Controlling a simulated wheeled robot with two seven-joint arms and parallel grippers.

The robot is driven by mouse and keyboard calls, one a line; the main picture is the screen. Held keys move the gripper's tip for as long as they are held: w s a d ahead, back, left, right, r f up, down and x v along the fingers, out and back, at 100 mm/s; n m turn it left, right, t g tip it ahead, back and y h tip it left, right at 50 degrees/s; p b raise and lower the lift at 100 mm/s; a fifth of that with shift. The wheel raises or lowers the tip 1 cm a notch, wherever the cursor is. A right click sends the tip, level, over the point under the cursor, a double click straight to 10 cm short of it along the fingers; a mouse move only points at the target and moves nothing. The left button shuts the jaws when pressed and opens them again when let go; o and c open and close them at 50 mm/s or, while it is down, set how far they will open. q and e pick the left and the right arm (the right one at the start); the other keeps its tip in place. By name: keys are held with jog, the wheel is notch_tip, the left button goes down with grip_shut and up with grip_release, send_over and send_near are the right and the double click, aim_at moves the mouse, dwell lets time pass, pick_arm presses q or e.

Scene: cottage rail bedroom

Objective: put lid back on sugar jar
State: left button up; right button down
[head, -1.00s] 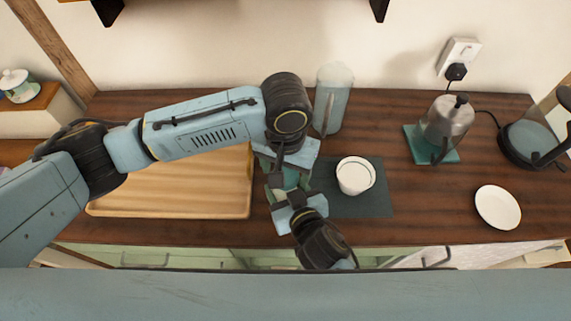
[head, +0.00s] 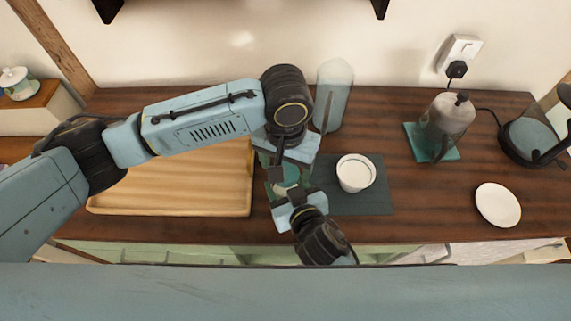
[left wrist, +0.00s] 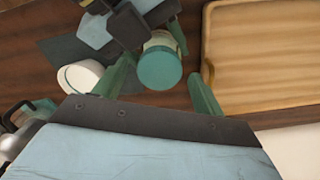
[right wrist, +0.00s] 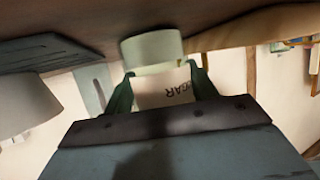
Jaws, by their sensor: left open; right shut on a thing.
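The sugar jar is cream with lettering on its side, partly readable in the right wrist view (right wrist: 165,92). My right gripper (head: 291,190) is shut on the jar's body. The round teal lid (left wrist: 160,68) shows on top of the jar in the left wrist view; I cannot tell whether it is fully seated. My left gripper (left wrist: 163,90) is open, with its fingers apart on either side of the lid. In the head view both grippers meet over the counter, and they hide much of the jar.
A white cup (head: 355,173) stands on a dark mat (head: 378,200) just right of the grippers. A wooden tray (head: 170,207) lies left. A tall translucent canister (head: 334,95) stands behind. A metal pot (head: 445,118), a white plate (head: 497,204) and a kettle (head: 530,140) are farther right.

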pick_arm(q)
jog(key=shift+r, duration=1.85)
jog(key=shift+c, duration=0.3)
notch_tip(320, 180, up, 4)
jog(key=shift+d+f, duration=0.1)
jog(key=shift+f, duration=0.1)
jog(key=shift+f, duration=0.1)
jog(key=shift+f, duration=4)
